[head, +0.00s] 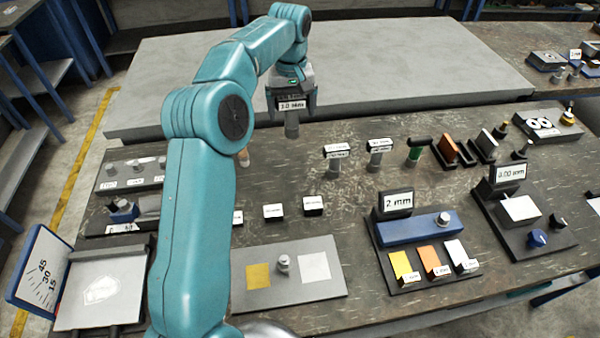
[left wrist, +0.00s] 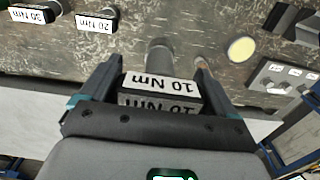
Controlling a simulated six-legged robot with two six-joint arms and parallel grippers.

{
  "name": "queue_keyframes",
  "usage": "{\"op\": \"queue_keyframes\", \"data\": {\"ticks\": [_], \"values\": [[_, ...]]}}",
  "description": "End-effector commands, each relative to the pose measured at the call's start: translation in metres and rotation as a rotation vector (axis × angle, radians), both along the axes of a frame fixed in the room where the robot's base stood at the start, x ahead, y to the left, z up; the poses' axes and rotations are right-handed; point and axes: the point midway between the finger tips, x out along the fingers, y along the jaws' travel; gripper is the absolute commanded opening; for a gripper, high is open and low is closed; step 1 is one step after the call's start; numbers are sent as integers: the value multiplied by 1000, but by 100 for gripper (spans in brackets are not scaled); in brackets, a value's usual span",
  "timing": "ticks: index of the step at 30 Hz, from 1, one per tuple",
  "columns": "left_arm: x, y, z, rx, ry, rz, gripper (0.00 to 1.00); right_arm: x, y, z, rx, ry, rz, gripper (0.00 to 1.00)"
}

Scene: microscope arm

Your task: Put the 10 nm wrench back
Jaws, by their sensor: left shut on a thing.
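My left gripper (head: 291,98) is shut on the 10 Nm wrench (head: 291,128), over the back part of the dark table. The wrench's label block sits between the fingers, with its grey shaft pointing down. In the left wrist view, the white label of the wrench (left wrist: 160,83) reads 10 Nm between both fingers (left wrist: 158,98). I cannot tell whether the shaft's lower end touches the table. Two other labelled wrenches stand to the right, the nearer one (head: 336,157) and the farther one (head: 379,152). In the left wrist view their labels read 20 Nm (left wrist: 96,22) and 30 Nm (left wrist: 32,14). My right gripper is out of view.
A yellow disc (left wrist: 241,49) and a grey block with labels (left wrist: 285,77) lie beyond the wrench in the left wrist view. A green-handled tool (head: 416,150) stands farther right. A grey plate (head: 325,287) lies in front. My left arm hides part of the table.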

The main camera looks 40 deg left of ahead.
Motion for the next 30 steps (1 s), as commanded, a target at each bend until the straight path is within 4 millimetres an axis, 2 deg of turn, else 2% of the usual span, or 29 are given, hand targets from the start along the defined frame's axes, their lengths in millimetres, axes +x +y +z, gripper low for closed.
{"op": "queue_keyframes", "data": {"ticks": [4, 12, 15, 20, 25, 30], "values": [[-4, 2, -43, -2, 5, 3, 41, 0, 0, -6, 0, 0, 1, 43], [-3, 2, -114, -1, 3, 3, 41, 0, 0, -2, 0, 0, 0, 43], [-2, 2, -130, -1, 1, 2, 41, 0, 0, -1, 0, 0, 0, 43], [1, 0, -145, 0, 0, 0, 41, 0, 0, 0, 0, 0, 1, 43], [2, -1, -173, 0, 1, -1, 41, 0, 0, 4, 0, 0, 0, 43], [2, 0, -184, 1, -2, 0, 41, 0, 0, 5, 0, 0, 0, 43]]}}
